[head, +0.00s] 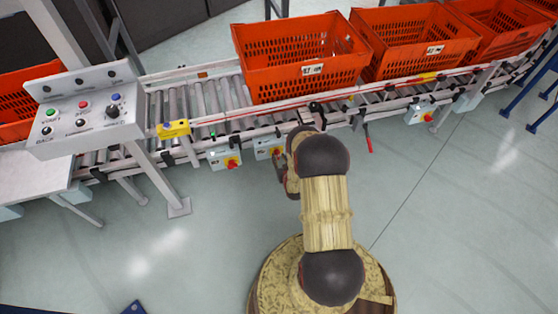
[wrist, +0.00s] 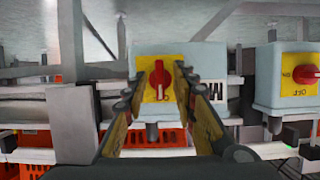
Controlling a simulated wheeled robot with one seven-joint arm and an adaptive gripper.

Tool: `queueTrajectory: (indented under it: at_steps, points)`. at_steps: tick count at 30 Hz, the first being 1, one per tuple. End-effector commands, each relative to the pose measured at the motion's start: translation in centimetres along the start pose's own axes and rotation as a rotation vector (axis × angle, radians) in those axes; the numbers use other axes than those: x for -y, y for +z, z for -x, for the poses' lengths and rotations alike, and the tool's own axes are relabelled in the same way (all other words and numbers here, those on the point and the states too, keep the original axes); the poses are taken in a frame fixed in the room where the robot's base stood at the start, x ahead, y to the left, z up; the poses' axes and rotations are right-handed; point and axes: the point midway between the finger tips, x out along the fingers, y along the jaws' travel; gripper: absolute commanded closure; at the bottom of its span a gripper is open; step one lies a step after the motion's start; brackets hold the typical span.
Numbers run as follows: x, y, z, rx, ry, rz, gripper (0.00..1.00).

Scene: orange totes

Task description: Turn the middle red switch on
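The middle red switch (wrist: 160,78) is a red knob on a yellow plate, on a light grey box (wrist: 205,62) under the conveyor. Its handle looks roughly upright in the wrist view. In the head view the box (head: 264,148) is partly hidden behind my arm. My gripper (wrist: 160,84) is open, with one finger on each side of the knob. I see gaps beside the knob, but cannot tell whether the fingertips touch the plate. In the head view my gripper (head: 280,168) is low at the conveyor's near side, mostly hidden by my arm.
A second red switch (wrist: 306,74) with OFF lettering is at the right of the wrist view. Another red switch (head: 428,117) is farther right along the conveyor (head: 205,100). Orange totes (head: 300,55) stand on it. A button panel (head: 85,108) is left. Floor in front is clear.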

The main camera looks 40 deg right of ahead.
Motion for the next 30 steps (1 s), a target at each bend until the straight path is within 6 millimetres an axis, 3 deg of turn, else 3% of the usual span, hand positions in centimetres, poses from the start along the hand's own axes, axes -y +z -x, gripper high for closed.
queueTrajectory:
  at_steps: [11,25,30]
  points:
    - [0.00,-0.04,-0.59,0.000,0.000,0.000,0.73]
    - [-0.10,-0.07,-0.60,0.000,0.002,-0.001,1.00]
    - [-0.18,-0.11,-0.63,-0.001,0.004,-0.001,1.00]
